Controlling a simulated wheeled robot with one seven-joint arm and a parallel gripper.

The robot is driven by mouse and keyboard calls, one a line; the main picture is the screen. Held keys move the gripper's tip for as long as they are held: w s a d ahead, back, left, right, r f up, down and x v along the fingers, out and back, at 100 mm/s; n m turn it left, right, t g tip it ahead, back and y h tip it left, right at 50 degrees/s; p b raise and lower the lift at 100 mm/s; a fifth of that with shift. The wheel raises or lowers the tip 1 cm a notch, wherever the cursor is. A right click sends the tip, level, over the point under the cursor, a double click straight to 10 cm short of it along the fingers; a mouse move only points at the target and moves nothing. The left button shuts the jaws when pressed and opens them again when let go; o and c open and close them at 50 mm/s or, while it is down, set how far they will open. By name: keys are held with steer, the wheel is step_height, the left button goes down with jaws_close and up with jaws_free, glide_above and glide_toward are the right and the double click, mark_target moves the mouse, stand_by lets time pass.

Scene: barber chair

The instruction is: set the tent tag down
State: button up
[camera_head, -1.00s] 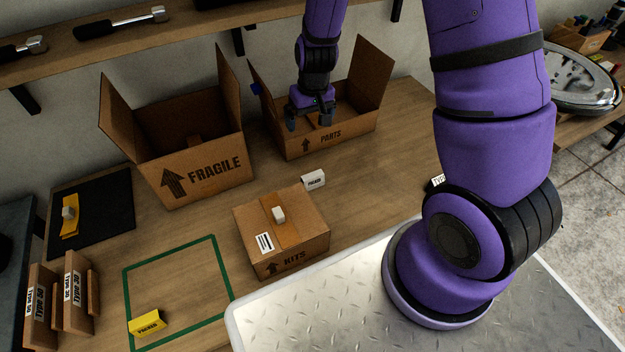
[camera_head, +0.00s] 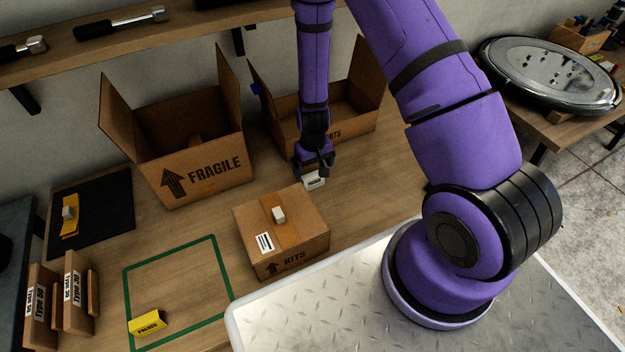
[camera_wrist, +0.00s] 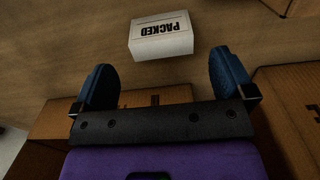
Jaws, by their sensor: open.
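A white tent tag (camera_head: 314,182) marked PACKED stands on the wooden bench, behind the right back corner of the KITS box. It also shows in the wrist view (camera_wrist: 161,40), beyond the fingertips and between their lines, with its lettering upside down. My gripper (camera_head: 316,168) is open and empty just above and behind this tag, partly covering it in the head view. Its two blue fingers (camera_wrist: 163,78) are apart, with bare bench between them. A yellow tent tag (camera_head: 148,323) stands inside the green outlined square (camera_head: 183,243) at the front left.
The closed KITS box (camera_head: 258,222) has a small pale block (camera_head: 279,214) on top. A dark mat (camera_head: 105,215) lies at left. Most of the green square is clear.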

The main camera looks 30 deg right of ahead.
mark_target(313, 175)
steer(key=shift+f, duration=2.9)
steer(key=shift+c, duration=0.2)
steer(key=c, duration=0.9)
steer(key=shift+c, duration=0.2)
